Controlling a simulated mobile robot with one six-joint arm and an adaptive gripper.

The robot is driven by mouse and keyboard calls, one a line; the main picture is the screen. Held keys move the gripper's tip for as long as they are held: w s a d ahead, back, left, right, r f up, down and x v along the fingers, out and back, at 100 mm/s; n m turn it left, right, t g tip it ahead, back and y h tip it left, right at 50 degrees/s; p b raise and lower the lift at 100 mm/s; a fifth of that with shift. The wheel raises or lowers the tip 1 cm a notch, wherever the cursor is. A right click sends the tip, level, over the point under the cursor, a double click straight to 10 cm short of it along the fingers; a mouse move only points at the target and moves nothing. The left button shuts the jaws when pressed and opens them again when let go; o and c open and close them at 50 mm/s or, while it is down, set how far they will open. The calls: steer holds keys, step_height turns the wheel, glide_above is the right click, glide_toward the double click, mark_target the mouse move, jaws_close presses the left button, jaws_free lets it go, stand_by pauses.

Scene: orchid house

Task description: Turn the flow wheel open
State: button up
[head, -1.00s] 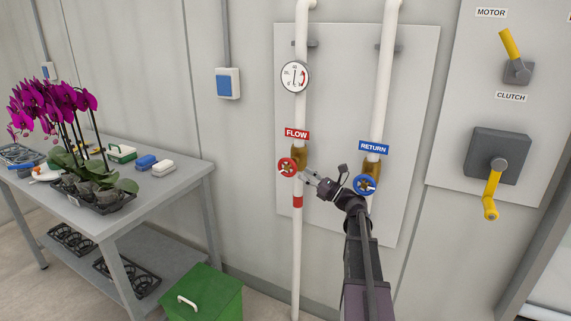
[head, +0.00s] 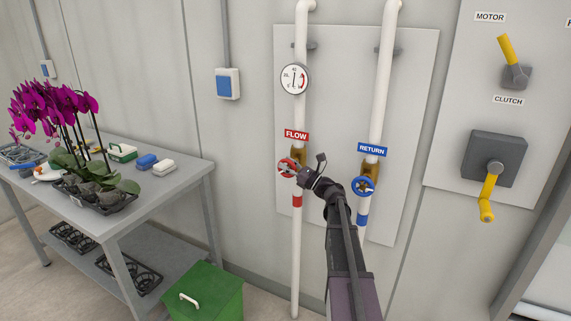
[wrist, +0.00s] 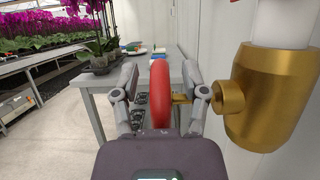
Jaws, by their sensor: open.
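The red flow wheel (head: 286,168) sits on a brass valve on the left white pipe, below the red FLOW label (head: 297,135). My gripper (head: 292,172) is at the wheel in the head view and partly covers its right side. In the wrist view the wheel (wrist: 160,92) shows edge-on, upright between the two open fingers of my gripper (wrist: 159,95). A gap shows on each side of the rim. The brass valve body (wrist: 270,95) and its stem stand just right of the right finger.
The blue return wheel (head: 363,186) is on the right pipe, close to my arm. A grey bench (head: 160,190) with orchids (head: 60,105) stands at the left, with a green bin (head: 205,295) on the floor. A yellow clutch lever (head: 490,190) is at the right.

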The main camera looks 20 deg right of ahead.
jaws_close()
steer(key=shift+a, duration=0.15)
